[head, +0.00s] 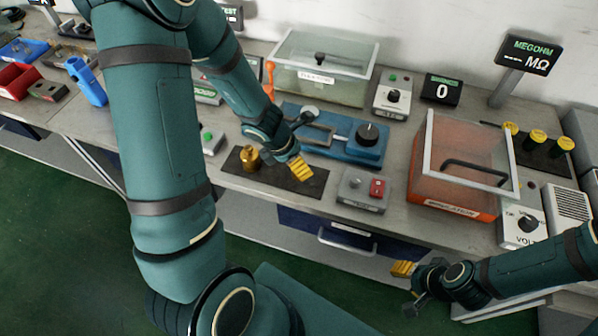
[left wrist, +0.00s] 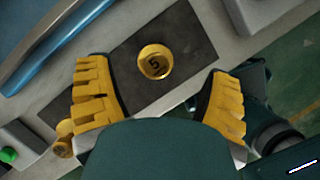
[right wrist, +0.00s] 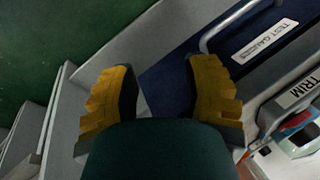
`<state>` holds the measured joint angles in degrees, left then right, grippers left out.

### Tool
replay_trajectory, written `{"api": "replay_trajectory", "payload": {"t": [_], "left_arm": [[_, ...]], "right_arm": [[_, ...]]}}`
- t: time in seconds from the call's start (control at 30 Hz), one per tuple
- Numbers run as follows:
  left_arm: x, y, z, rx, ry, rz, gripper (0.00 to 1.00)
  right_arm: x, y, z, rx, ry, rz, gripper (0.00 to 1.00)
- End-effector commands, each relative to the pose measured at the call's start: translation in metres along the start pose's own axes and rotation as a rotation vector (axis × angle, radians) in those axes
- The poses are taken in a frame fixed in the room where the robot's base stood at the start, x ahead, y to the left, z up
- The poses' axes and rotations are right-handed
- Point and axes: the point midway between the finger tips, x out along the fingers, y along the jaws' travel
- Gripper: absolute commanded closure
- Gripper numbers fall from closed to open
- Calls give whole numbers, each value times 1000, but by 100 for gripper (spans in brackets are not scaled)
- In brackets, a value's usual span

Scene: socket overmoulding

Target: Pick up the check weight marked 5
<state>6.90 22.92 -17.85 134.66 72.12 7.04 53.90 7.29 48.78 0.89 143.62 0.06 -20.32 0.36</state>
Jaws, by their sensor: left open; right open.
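The brass check weight marked 5 (left wrist: 155,62) stands on a dark mat (head: 225,168). In the left wrist view its round top faces the camera, between and beyond the spread yellow fingers of my left gripper (left wrist: 160,85). The fingers do not appear to touch it. In the head view my left gripper (head: 299,168) is over the mat and hides this weight. A second brass weight (head: 250,157) stands to the left on the mat; it shows partly behind the left finger in the left wrist view (left wrist: 63,145). My right gripper (head: 407,288) is open and empty, in front of the bench.
A blue fixture with a black knob (head: 367,134) stands behind the mat. A grey box with a red switch (head: 362,190) is to its right. An orange bin with a clear lid (head: 455,205) stands further right. A drawer handle (head: 346,242) juts out below the bench edge.

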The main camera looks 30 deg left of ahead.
Motion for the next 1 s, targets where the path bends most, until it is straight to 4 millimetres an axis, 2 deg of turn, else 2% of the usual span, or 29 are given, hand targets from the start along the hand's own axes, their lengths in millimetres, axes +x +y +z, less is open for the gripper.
{"api": "replay_trajectory", "payload": {"t": [0.17, 0.43, 0.73, 0.77, 0.9, 0.97, 1.0], "left_arm": [[14, 2, -2, -1, 1, 0, 20], [49, 4, -3, 0, 0, -1, 20], [51, 4, -2, -1, 0, 0, 20], [51, 4, -2, -1, 0, 0, 27], [51, 4, -2, 0, 0, 0, 76], [51, 4, -2, 0, 0, 0, 97], [51, 4, -2, 0, 0, 0, 100]], "right_arm": [[9, 4, 3, -2, -7, -1, 53], [33, 12, 5, -5, -6, -1, 53], [33, 12, 4, -5, -3, -1, 53], [33, 12, 4, -5, -3, -1, 53], [33, 12, 4, -5, -3, -1, 53], [33, 12, 4, -5, -3, -1, 53], [33, 12, 4, -5, -3, -1, 53]]}}
